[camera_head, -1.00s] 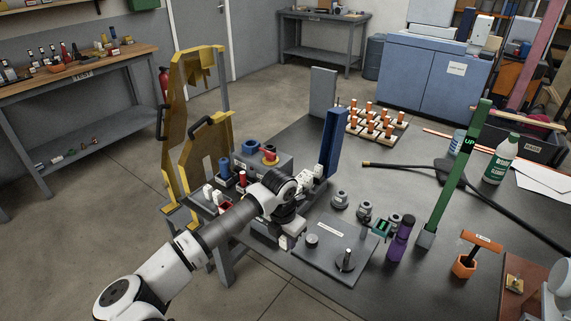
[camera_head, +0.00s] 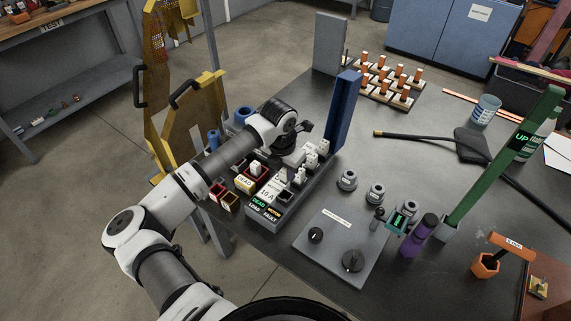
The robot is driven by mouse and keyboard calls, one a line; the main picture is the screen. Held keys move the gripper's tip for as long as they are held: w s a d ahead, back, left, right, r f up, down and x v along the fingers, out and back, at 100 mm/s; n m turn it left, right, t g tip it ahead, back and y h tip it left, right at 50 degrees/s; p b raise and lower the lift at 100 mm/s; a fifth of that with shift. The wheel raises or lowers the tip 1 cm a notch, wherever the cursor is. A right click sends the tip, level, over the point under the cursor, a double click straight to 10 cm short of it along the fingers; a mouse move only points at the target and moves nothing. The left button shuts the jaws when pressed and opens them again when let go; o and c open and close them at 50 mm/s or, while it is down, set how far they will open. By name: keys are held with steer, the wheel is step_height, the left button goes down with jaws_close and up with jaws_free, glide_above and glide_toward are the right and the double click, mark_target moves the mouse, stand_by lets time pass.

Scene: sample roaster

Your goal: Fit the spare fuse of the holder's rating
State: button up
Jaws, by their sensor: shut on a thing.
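The grey fuse block (camera_head: 263,223) stands at the table's left edge. My gripper (camera_head: 296,150) is over the block's far left side, beside that row. Its fingers are shut on a small piece, mostly hidden by the hand. A red-edged bin (camera_head: 243,184) marked DEAD holds a white piece (camera_head: 256,168). Smaller red (camera_head: 217,191) and yellow (camera_head: 230,202) bins are beside it.
A tall blue post (camera_head: 342,112) stands close behind my gripper. A grey panel with knobs (camera_head: 335,250) lies right of the block. Grey round parts (camera_head: 347,181), a purple bottle (camera_head: 418,236) and a green UP post (camera_head: 500,160) stand further right. Yellow guards (camera_head: 190,125) rise at left.

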steer(key=shift+s, duration=0.15)
steer(key=shift+f+b, duration=0.1)
steer(key=shift+b, duration=0.35)
steer(key=shift+f+b, duration=0.25)
steer(key=shift+b, duration=0.1)
step_height(320, 180, down, 5)
steer(key=b, duration=0.4)
steer(key=shift+b, duration=0.4)
steer(key=shift+b, duration=0.7)
steer(key=shift+f, duration=0.1)
stand_by(0.4)
steer(key=shift+f+b, duration=1.35)
steer(key=shift+b, duration=0.15)
steer(key=shift+r, duration=0.15)
